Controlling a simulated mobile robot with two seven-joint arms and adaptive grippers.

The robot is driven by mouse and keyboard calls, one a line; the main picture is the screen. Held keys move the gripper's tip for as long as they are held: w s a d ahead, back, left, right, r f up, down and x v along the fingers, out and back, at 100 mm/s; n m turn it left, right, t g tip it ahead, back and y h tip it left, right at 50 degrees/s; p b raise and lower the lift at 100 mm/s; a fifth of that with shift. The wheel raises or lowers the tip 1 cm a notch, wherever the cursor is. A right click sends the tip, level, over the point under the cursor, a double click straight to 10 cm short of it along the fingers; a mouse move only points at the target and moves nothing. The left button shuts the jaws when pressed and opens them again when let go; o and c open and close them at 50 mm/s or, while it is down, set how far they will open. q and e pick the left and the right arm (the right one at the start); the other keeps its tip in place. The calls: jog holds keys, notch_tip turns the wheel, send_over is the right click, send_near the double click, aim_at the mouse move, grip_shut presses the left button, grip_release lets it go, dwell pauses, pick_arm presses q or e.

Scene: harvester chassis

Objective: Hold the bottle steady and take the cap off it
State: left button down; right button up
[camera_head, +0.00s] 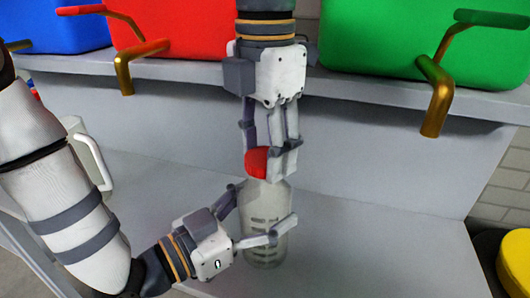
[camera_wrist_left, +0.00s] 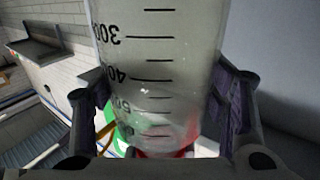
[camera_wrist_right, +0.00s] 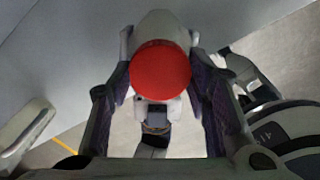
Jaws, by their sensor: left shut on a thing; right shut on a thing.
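A translucent bottle (camera_head: 266,198) with dark graduation marks stands upright on the grey surface. Its marked wall fills the middle of the left wrist view (camera_wrist_left: 160,60). My left gripper (camera_head: 265,206) is shut on the bottle's body, one finger on each side. A red cap (camera_head: 257,162) is at the bottle's top, and its round face shows in the right wrist view (camera_wrist_right: 160,70). My right gripper (camera_head: 271,163) comes down from above and is shut on the cap. Its fingers partly hide the cap and the bottle's neck, so I cannot tell whether the cap is loose.
A grey ledge (camera_head: 190,72) runs behind the bottle. Blue (camera_head: 55,30), red (camera_head: 180,28) and green (camera_head: 400,40) bins with bronze-coloured brackets stand on it. A white handled jug (camera_head: 85,140) is at left, partly behind my left arm. The surface right of the bottle (camera_head: 380,250) is clear.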

aim_at(265, 157)
jog(key=shift+r, duration=0.3)
jog(key=shift+r, duration=2)
pick_arm(q)
jog(key=shift+c, duration=1.1)
grip_release()
jog(key=v, duration=1.2)
jog(key=shift+f, duration=0.15)
